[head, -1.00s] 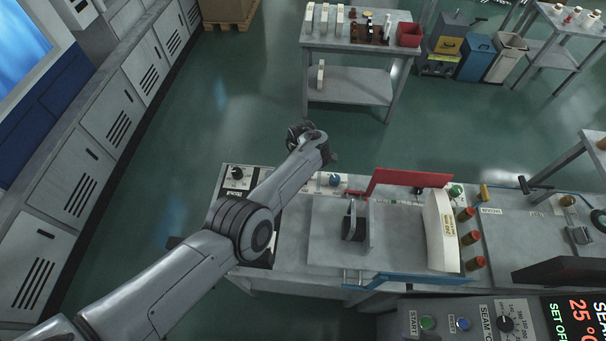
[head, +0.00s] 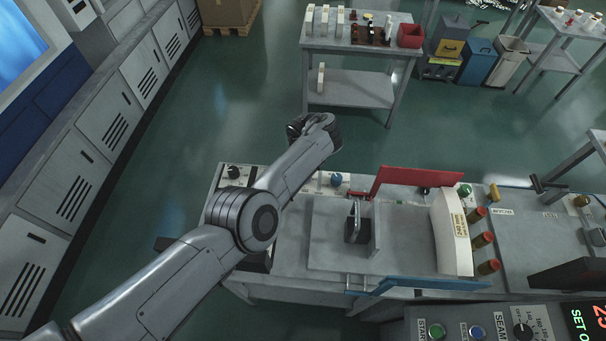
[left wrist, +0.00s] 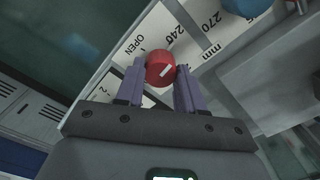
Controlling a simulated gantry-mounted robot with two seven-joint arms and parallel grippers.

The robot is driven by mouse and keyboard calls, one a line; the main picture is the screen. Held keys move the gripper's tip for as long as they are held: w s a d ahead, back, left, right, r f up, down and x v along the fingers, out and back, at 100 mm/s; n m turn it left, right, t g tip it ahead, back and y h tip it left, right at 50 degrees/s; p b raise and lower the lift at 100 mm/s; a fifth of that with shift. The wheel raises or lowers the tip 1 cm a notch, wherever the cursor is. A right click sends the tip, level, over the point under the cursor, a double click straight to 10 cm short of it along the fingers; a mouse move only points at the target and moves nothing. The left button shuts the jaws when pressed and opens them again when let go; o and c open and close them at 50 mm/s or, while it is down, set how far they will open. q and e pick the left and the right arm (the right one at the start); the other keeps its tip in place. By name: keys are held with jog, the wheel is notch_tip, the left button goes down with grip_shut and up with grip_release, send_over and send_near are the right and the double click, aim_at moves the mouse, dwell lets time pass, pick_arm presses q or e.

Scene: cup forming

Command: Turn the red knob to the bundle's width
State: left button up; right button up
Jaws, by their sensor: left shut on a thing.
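The red knob (left wrist: 160,68) shows in the left wrist view on a white scale plate (left wrist: 150,36) marked OPEN, 240 and 270 mm. A white line on the knob slants up to the right; I cannot tell exactly which mark it meets. My left gripper (left wrist: 160,76) is shut on the knob, one finger on each side. In the head view my forearm hides the knob and gripper. The curved white bundle (head: 452,232) stands at the right of the grey machine bed, with a small label that seems to read 240 mm. My right gripper is out of view.
A red plate (head: 416,180) stands behind the bed and a blue bar (head: 440,284) lies along its front. A blue knob (head: 337,179) sits on the rear panel. Several red-brown posts (head: 482,240) stand right of the bundle.

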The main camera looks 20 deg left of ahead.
pick_arm(q)
jog(key=shift+n+b, duration=0.3)
jog(key=shift+n, duration=0.3)
jog(key=o, duration=1)
jog(key=shift+o, duration=0.2)
jog(key=shift+r, duration=0.15)
notch_tip(320, 180, up, 6)
jog(key=shift+r+p, duration=0.15)
jog(key=shift+p, duration=0.95)
notch_tip(320, 180, up, 4)
jog(key=p, duration=0.4)
jog(key=shift+r+p, duration=0.15)
jog(key=shift+p, duration=0.15)
